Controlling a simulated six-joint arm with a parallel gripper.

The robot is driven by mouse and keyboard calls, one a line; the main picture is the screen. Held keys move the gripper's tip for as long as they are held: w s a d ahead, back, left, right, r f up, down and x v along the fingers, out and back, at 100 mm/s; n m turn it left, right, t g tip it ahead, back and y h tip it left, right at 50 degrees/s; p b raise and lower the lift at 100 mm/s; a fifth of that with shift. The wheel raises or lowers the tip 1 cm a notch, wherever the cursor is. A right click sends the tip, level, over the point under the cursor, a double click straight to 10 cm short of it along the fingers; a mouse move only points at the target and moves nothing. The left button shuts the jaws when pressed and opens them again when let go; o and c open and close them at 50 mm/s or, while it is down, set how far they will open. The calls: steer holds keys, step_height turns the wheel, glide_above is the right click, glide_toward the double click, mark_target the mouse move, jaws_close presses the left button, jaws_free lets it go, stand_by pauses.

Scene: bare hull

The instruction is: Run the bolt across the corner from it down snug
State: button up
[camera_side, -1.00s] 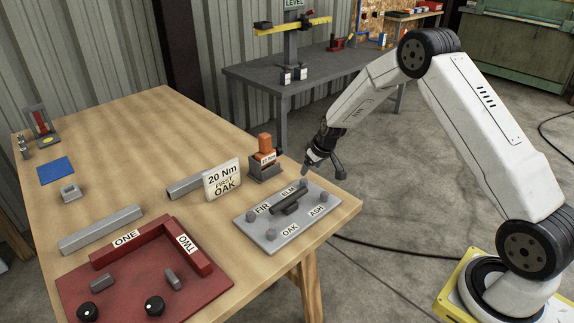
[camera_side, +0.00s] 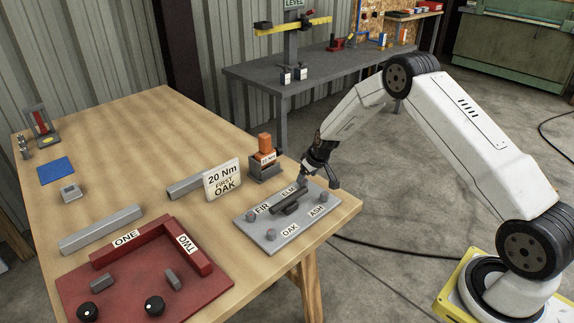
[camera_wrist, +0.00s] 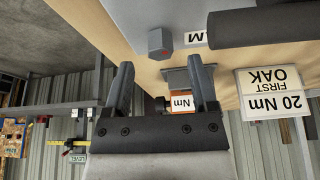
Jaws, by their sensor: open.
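A grey plate (camera_side: 268,243) near the table's front right corner carries hex bolts labelled FIR (camera_side: 250,216), OAK (camera_side: 271,234), ASH (camera_side: 323,197) and ELM. In the wrist view the ELM bolt (camera_wrist: 160,42) has a small red mark and stands just beyond my fingertips; in the side view my gripper covers it. A card (camera_side: 222,179) reads "20 Nm FIRST OAK". My gripper (camera_side: 318,184) is open and low over the plate's back right corner; its two fingers also show apart in the wrist view (camera_wrist: 161,72). Nothing is visibly held.
A dark bar (camera_side: 289,198) stands raised mid-plate, an obstacle between bolts. An orange-topped tool (camera_side: 265,146) labelled in Nm sits in a block behind the plate. A red tray (camera_side: 210,288) and grey bars (camera_side: 101,229) lie left.

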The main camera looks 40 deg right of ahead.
mark_target(305, 180)
steer(key=shift+x, duration=1.55)
jaws_close()
